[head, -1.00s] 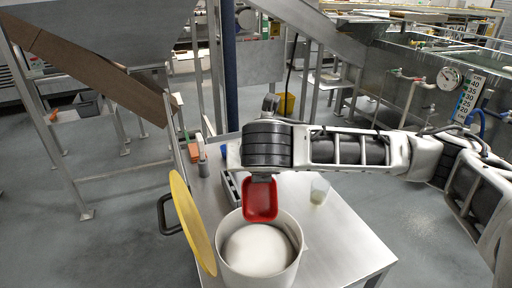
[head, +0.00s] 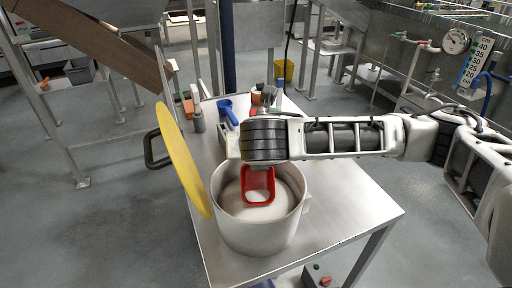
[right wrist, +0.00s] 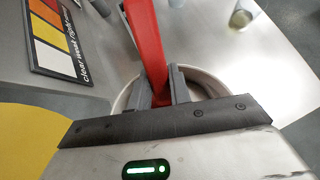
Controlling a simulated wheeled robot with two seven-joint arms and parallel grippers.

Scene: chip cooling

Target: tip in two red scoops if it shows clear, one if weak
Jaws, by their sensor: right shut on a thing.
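A red scoop (head: 258,188) is in my right gripper (head: 258,164), which is shut on its handle. The right wrist view also shows the red handle (right wrist: 148,45) between the fingers (right wrist: 161,88). The scoop's bowl is inside the rim of a white pot (head: 227,224) and shows white material at its lower end. White powder lies around it in the pot; I cannot tell how deep the scoop sits. My left gripper is out of view.
A yellow disc (head: 181,160) stands tilted at the pot's left. A blue scoop (head: 228,110) and a grey bottle (head: 198,118) are at the table's far side. A small cup (right wrist: 242,14) shows in the right wrist view. The steel table's right part (head: 350,205) is clear.

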